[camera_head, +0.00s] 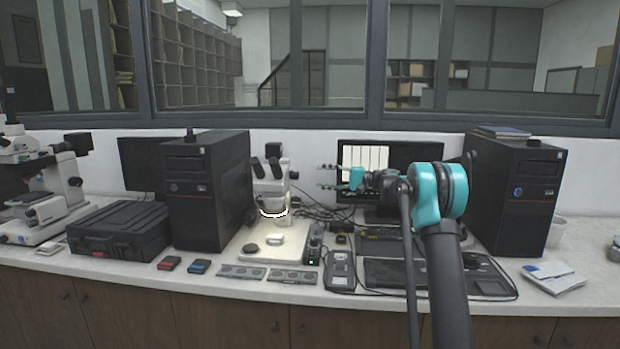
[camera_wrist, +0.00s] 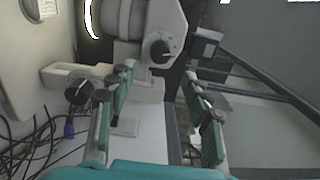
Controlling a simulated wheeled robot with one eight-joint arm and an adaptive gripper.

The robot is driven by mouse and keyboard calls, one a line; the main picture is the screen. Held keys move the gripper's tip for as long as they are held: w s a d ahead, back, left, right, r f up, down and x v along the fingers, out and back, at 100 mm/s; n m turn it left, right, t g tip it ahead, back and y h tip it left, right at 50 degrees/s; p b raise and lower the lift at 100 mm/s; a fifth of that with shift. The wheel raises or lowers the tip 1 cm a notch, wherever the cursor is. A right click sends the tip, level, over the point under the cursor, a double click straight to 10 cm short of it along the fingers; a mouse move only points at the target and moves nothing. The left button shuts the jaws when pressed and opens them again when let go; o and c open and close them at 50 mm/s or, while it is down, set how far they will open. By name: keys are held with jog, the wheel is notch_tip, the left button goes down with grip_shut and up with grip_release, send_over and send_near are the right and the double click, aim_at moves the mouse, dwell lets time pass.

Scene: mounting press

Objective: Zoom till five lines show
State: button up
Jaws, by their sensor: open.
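The stereo microscope (camera_head: 274,190) stands on its pale base left of my gripper, its ring light lit. In the wrist view, a round knob with a black face and pale centre (camera_wrist: 160,47) sits on the microscope's head, just beyond the fingertips. A larger dark knob (camera_wrist: 78,92) is on the stand, left of the fingers. My gripper (camera_head: 326,177) is open and empty, its fingers pointing at the microscope; they also show in the wrist view (camera_wrist: 160,75). The monitor (camera_head: 402,156) shows a bright picture with dark vertical lines (camera_head: 364,160); my arm hides part of the screen, and I cannot count them surely.
A black computer tower (camera_head: 207,190) stands left of the microscope, another tower (camera_head: 515,190) at the right. Cables (camera_wrist: 30,145) lie behind the stand. Small slide holders (camera_head: 292,277) and a dark control box (camera_head: 340,270) lie at the front.

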jog(key=shift+d, duration=1.5)
jog(key=shift+s+f, duration=0.1)
jog(key=shift+s, duration=0.05)
jog(key=s+d+f+t+h, duration=0.1)
jog(key=s+d+f+h, duration=0.15)
jog(key=s+f, duration=0.4)
jog(key=s+d+f+h, duration=0.1)
jog(key=s+f+h, duration=0.25)
jog(key=s, duration=0.55)
jog(key=s+d+f+t+h, duration=0.1)
jog(key=s+f+h, duration=0.25)
jog(key=s, duration=0.35)
jog(key=s+d+f+h, duration=0.3)
jog(key=s+d+f, duration=0.2)
jog(key=s, duration=0.4)
jog(key=s+d+f+t+h, duration=0.1)
jog(key=s+d+f, duration=0.4)
jog(key=s, duration=0.5)
jog(key=s+d+f+h, duration=0.4)
jog(key=s+d+f, duration=0.2)
jog(key=s, duration=0.3)
jog(key=shift+s+f+n+t+h, duration=0.3)
jog(key=shift+f+h, duration=0.05)
jog(key=shift+f, duration=0.5)
